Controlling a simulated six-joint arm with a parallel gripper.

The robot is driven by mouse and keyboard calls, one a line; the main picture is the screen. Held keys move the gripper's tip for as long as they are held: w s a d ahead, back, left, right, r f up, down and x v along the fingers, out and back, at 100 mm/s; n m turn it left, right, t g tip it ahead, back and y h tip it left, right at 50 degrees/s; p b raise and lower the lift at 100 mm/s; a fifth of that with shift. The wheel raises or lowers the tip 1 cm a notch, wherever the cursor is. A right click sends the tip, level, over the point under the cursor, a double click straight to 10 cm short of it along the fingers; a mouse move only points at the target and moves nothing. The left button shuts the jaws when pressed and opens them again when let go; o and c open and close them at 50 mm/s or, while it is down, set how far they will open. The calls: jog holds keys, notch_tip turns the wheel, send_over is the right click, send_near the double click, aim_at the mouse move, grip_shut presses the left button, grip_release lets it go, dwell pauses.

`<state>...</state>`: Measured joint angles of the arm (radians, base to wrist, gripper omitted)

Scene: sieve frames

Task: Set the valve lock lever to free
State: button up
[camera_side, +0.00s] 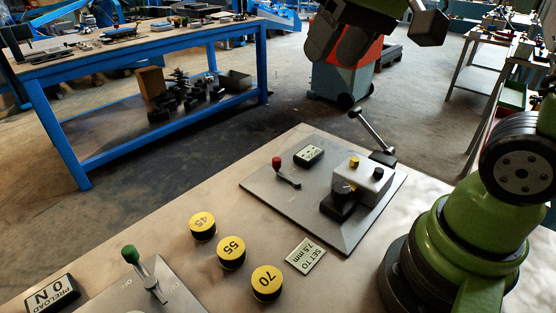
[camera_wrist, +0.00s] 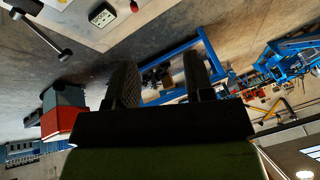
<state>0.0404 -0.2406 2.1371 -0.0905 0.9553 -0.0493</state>
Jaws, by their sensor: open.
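Several levers show in the side view and I cannot read which one is the valve lock lever. A small red-knobbed lever (camera_side: 278,164) stands on a grey plate (camera_side: 262,186). A longer metal lever with a black ball end (camera_side: 373,132) leans up and left at the plate's back right; it also shows in the wrist view (camera_wrist: 45,38). A green-knobbed lever (camera_side: 140,266) stands on a second plate at the lower left. My gripper (camera_side: 337,46) is high above and behind the grey plate, apart from every lever. In the wrist view my gripper (camera_wrist: 160,82) is open and empty.
A grey box with a yellow knob (camera_side: 370,178) and a small display (camera_side: 308,155) sit on the grey plate. Yellow-topped pucks (camera_side: 231,253), a "SET TO 7.5 mm" card (camera_side: 305,255) and a "PRELOAD ON" sign (camera_side: 52,293) lie on the bench. Blue workbench (camera_side: 150,60) stands behind.

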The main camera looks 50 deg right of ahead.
jog(key=w+d+f+g, duration=0.2)
jog(key=w+f, duration=0.1)
jog(key=w, duration=0.3)
jog(key=g+h, duration=0.1)
jog(key=g, duration=0.2)
send_over(277, 159)
notch_tip(277, 159, down, 16)
jog(key=shift+n, duration=0.4)
notch_tip(277, 159, down, 10)
jog(key=shift+r, duration=0.1)
grip_shut()
